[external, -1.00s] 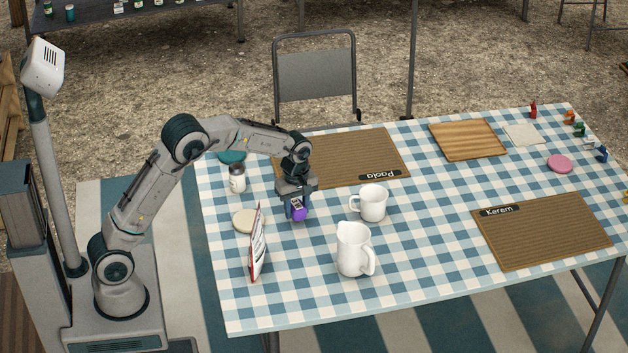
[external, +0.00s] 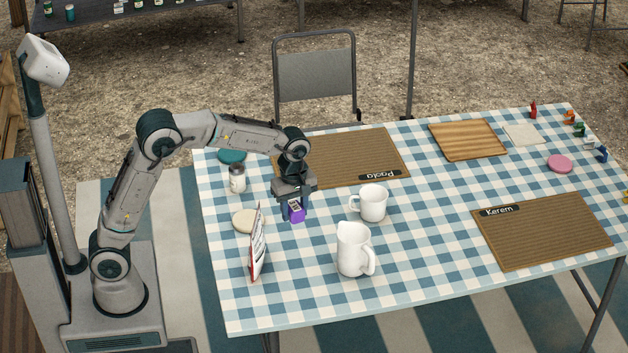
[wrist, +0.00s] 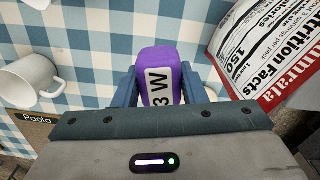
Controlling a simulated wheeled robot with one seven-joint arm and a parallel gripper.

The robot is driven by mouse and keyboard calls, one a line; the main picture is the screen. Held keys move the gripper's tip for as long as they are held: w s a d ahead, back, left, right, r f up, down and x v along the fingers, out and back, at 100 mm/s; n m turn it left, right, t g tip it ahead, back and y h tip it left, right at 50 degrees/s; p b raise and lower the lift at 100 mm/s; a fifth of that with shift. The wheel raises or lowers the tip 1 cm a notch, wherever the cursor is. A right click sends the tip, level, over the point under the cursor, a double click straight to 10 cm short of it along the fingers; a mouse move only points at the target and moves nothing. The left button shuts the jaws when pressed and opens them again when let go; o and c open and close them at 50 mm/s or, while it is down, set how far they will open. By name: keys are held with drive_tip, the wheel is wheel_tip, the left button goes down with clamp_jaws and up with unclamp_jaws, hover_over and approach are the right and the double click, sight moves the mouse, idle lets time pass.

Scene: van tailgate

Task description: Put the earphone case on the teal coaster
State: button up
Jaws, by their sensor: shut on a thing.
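My gripper (external: 293,203) is shut on a small purple case with rounded edges (external: 297,212), which I take to be the earphone case. In the wrist view the purple case (wrist: 165,75) sits between the two fingers, with a white label reading "3 W". It is over the checked cloth, left of the white mug; I cannot tell how high. The teal coaster (external: 232,157) lies at the table's back left, behind the glass jar and left of the Paola placemat. It is apart from my gripper and nothing rests on it. The wrist view does not show it.
A jar (external: 237,178) stands just in front of the teal coaster. A cream coaster (external: 244,221) and an upright nutrition-label packet (external: 258,243) are left of my gripper. A white mug (external: 370,203) and a white jug (external: 354,250) stand to its right. A pink coaster (external: 560,163) lies far right.

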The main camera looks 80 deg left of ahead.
drive_tip(key=a+r+n+p, duration=0.2)
drive_tip(key=a+n+p, duration=0.4)
drive_tip(key=a, duration=0.8)
drive_tip(key=n+p, duration=0.4)
drive_tip(key=n, duration=0.5)
hover_over(236, 158)
drive_tip(key=f, duration=0.7)
drive_tip(key=shift+d, duration=0.2)
drive_tip(key=shift+s+a, duration=0.1)
drive_tip(key=shift+a, duration=0.1)
drive_tip(key=shift+f, duration=2.05)
drive_tip(key=shift+f, duration=0.15)
drive_tip(key=o, duration=1)
